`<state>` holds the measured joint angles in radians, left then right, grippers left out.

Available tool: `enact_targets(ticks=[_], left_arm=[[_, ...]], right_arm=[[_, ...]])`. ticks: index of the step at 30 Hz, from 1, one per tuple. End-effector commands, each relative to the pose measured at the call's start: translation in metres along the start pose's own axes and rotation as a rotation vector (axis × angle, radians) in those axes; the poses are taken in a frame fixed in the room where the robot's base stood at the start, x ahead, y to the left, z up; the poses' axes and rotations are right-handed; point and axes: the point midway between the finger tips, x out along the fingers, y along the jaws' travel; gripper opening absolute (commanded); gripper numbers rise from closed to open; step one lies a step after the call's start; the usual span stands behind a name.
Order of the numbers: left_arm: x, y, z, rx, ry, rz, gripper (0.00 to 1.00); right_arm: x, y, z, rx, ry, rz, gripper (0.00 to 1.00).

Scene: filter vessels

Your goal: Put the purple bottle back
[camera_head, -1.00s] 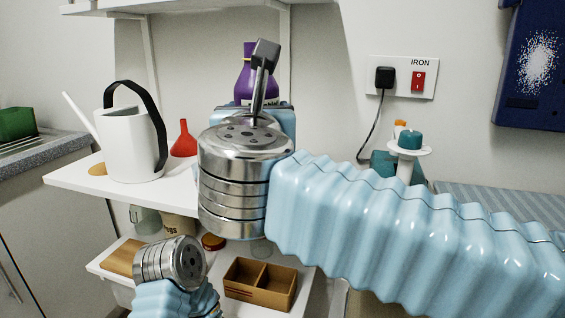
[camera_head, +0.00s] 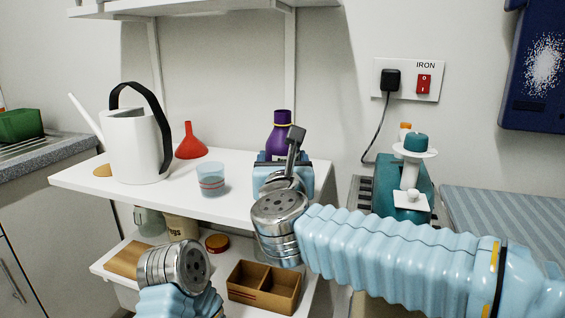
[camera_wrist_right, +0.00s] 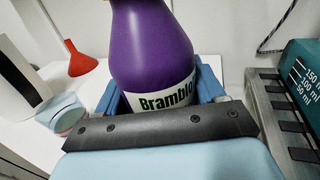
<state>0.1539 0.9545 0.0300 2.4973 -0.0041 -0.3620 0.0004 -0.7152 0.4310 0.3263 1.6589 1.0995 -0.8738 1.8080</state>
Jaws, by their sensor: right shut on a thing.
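The purple bottle (camera_head: 279,137) is upright at the right end of the white upper shelf (camera_head: 235,208). In the right wrist view the bottle (camera_wrist_right: 150,45) shows a white label, "Bramble", between the blue fingers. My right gripper (camera_wrist_right: 160,92) is shut on the bottle; in the head view its pale blue body stands in front and hides the bottle's lower part. I cannot tell whether the base touches the shelf. My left arm shows at the bottom left of the head view, with its gripper out of view.
A clear cup (camera_head: 211,180), a red funnel (camera_head: 191,143) and a white watering can (camera_head: 137,145) stand left of the bottle on the shelf. A teal scale (camera_head: 390,185) stands to the right. A wooden divided box (camera_head: 263,290) sits on the lower shelf.

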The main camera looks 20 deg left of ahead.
Motion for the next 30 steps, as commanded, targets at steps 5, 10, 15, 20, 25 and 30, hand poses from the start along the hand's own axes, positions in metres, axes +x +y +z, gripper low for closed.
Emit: enact_targets(ticks=[5,10,15,20,25,30], left_arm=[[0.000,0.000,0.000,0.000,0.000,0.000,0.43],[0.004,-0.002,0.000,-0.001,0.000,0.000,0.43],[0.003,-0.001,0.000,-0.001,0.000,0.000,0.43],[0.003,-0.001,0.000,0.000,0.000,0.000,0.43],[-0.003,0.001,0.000,0.000,0.000,0.000,0.43],[0.009,-0.004,0.000,-0.001,0.001,-0.001,0.43]], right_arm=[[0.000,0.000,0.001,0.001,-0.001,0.000,0.26],[0.000,0.000,-0.002,0.001,0.000,0.000,0.71],[0.000,0.000,-0.002,0.001,0.000,0.000,0.94],[0.000,0.000,-0.002,0.001,0.000,0.000,0.94],[0.000,0.000,0.004,0.000,0.000,0.000,0.94],[-0.029,0.001,-0.001,0.001,-0.003,0.003,0.94]])
